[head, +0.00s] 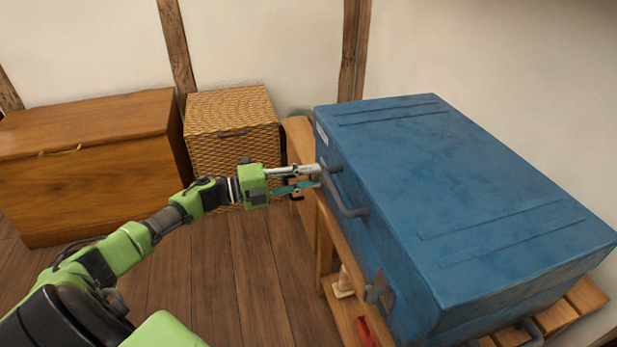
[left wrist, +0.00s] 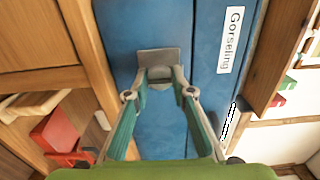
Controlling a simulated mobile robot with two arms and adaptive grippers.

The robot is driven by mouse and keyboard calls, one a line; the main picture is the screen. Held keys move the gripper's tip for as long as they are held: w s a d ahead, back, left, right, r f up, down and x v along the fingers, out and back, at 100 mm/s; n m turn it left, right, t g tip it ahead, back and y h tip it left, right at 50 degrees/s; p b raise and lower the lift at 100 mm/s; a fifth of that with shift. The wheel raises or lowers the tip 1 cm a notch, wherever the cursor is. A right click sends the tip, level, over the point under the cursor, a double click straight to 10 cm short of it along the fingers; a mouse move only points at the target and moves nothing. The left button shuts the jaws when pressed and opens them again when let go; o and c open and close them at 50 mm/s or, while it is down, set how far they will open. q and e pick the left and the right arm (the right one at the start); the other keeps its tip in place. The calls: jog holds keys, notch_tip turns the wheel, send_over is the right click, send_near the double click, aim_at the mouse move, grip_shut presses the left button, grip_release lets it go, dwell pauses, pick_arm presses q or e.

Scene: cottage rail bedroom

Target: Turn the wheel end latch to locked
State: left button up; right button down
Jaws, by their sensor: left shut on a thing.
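A large blue case (head: 450,180) lies flat on a wooden rack. A grey latch (left wrist: 158,55) sits on its side face, beside a white label reading "Gorseling" (left wrist: 231,40). My left gripper (head: 318,177) reaches the case side near its far end, by the label. In the left wrist view the left gripper (left wrist: 160,86) is shut on the latch, with its fingertips on either side of the small grey knob. A second grey latch (head: 378,295) shows near the case's near corner. No wheels are visible, and the fingers partly hide the held latch in the head view. My right gripper is not in view.
A grey carrying handle (head: 345,198) juts from the case side next to my left gripper. A wooden chest (head: 85,165) and a wicker basket (head: 232,130) stand by the wall. Red and cream items sit on the shelf below. The plank floor (head: 220,280) is clear.

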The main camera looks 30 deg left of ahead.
pick_arm(q)
jog(key=shift+f, duration=0.1)
dwell(0.3)
jog(key=o, duration=1.1)
jog(key=shift+s, duration=0.1)
jog(key=v, duration=1.2)
